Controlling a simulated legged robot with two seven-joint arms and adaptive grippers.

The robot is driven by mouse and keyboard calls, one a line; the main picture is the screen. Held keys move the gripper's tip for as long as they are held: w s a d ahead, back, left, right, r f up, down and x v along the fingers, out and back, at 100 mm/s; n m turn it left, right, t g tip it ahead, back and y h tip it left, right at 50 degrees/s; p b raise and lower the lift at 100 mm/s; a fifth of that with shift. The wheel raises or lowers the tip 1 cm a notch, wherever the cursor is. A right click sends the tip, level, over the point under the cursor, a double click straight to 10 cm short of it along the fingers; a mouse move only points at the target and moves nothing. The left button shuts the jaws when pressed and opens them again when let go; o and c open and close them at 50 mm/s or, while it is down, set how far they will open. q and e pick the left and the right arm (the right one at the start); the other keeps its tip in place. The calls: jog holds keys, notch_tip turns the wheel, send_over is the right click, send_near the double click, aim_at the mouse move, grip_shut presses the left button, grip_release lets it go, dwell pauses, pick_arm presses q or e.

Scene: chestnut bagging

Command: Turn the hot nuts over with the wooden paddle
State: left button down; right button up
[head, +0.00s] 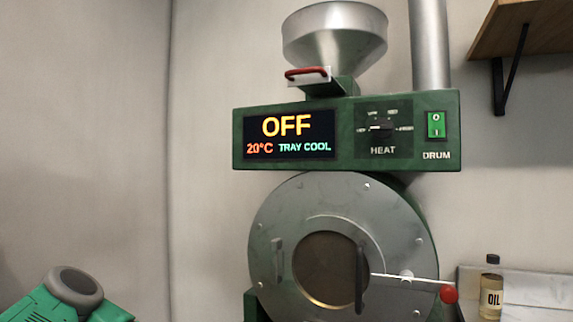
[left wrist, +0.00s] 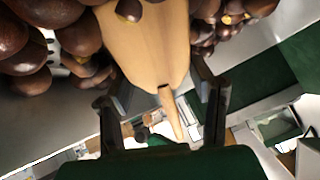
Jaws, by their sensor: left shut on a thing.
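The wooden paddle (left wrist: 145,40) fills the upper middle of the left wrist view, its pale broad part between several dark brown chestnuts. One group of chestnuts (left wrist: 80,38) is at the upper left and another (left wrist: 205,30) at the upper right; some show yellow splits. My left gripper (left wrist: 160,85) is shut on the paddle, with a dark finger on either side of it. A thinner wooden piece (left wrist: 171,112) shows between the fingers. The head view shows neither the paddle nor the nuts. My right gripper is in neither view.
The green roaster (head: 345,130) stands ahead, its display reading OFF, 20°C and TRAY COOL. Its round drum front (head: 400,215) has a rod with a red knob (head: 449,294). An oil bottle (head: 491,290) stands at the lower right, below a wooden shelf (head: 525,25).

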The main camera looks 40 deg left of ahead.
pick_arm(q)
jog(key=shift+r, duration=0.1)
notch_tip(320, 180, up, 13)
jog(key=p, duration=1.1)
jog(key=shift+p, duration=0.4)
